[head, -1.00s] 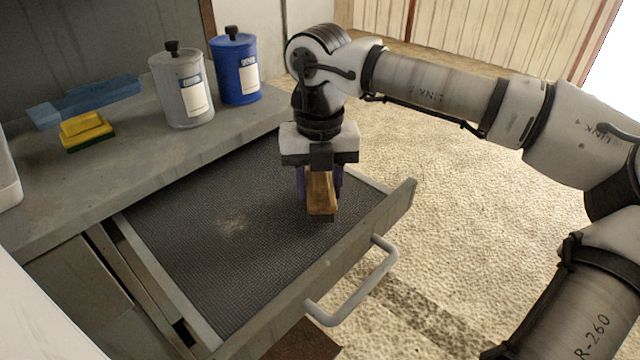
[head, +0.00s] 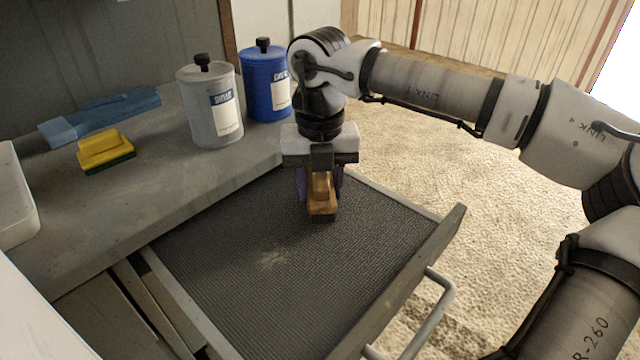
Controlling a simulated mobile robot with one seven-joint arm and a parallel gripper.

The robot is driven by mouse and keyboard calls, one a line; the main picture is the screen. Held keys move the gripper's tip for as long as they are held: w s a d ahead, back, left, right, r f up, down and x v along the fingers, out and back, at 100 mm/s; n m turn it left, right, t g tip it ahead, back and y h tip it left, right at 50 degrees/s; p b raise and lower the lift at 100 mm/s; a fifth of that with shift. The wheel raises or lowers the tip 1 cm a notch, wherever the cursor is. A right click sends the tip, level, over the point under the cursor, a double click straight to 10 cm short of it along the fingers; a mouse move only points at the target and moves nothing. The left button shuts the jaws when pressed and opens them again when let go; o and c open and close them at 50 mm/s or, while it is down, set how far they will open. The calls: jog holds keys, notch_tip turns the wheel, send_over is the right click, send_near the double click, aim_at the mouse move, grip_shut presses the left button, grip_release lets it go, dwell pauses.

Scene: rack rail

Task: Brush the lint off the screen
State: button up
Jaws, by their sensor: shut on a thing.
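The screen (head: 330,290) is a dark mesh panel in a pulled-out, drawer-like frame with a handle (head: 430,318). My gripper (head: 321,190) points down over the far right part of the screen. It is shut on a wooden brush (head: 322,198) with a dark underside. The brush is to the right of and beyond the lint. I cannot tell whether its underside touches the mesh. The fingers partly hide the brush's upper part.
On the grey counter stand a grey canister (head: 212,108) and a blue canister (head: 267,85), close behind the screen. A yellow and green sponge (head: 105,152), a blue tool (head: 100,117) and a white tray (head: 15,205) are at the left. Carpet (head: 400,165) is clear at the right.

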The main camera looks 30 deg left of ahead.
jog(key=r+p, duration=0.1)
jog(key=r, duration=0.3)
jog(key=shift+d+p, duration=0.2)
jog(key=shift+p, duration=0.1)
jog(key=shift+r+p, duration=1.5)
jog(key=shift+r, duration=0.6)
